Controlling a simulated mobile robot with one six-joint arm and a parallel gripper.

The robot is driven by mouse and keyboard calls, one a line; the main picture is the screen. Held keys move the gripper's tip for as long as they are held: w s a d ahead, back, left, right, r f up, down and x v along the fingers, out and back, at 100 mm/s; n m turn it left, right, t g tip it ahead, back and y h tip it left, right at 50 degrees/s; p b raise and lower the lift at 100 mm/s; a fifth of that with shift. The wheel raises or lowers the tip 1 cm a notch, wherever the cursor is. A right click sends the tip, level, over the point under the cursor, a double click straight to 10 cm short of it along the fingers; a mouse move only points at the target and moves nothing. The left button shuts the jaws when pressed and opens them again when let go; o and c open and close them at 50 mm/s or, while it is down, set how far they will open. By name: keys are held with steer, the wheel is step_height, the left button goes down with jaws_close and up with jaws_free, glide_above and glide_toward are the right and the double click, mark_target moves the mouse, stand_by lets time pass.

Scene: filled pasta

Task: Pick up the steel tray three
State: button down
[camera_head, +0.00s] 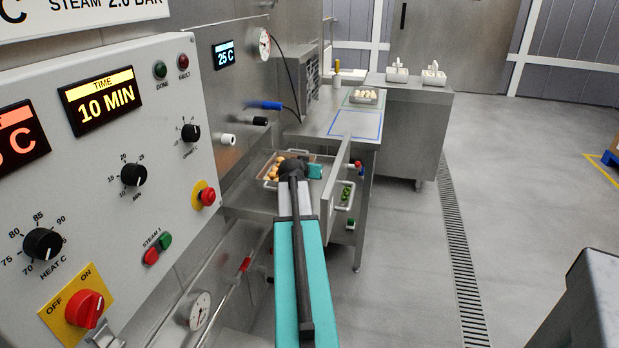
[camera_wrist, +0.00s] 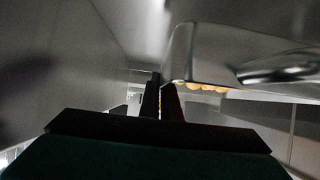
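In the head view a steel tray (camera_head: 266,183) with orange-brown filled pasta sits low at the end of the steam machine, partly hidden by my arm. I cannot read a number on it. My gripper (camera_head: 314,171) is at its right side, mostly hidden by my wrist. In the wrist view my two dark fingers (camera_wrist: 161,97) stand close together beside a shiny steel wall (camera_wrist: 225,52) with orange pasta (camera_wrist: 205,87) at its edge. A bright handle-like bar (camera_wrist: 285,74) shows at the right. I cannot tell whether the fingers hold any steel.
Another pasta tray (camera_head: 366,97) lies on the steel counter (camera_head: 317,126) behind. A blue-outlined area (camera_head: 356,124) on that counter is empty. An upright steel panel (camera_head: 334,180) stands close to the right of my gripper. The control panel (camera_head: 125,150) is at left; the floor at right is open.

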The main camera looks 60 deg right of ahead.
steer(key=shift+r, duration=3)
steer(key=shift+a, duration=0.1)
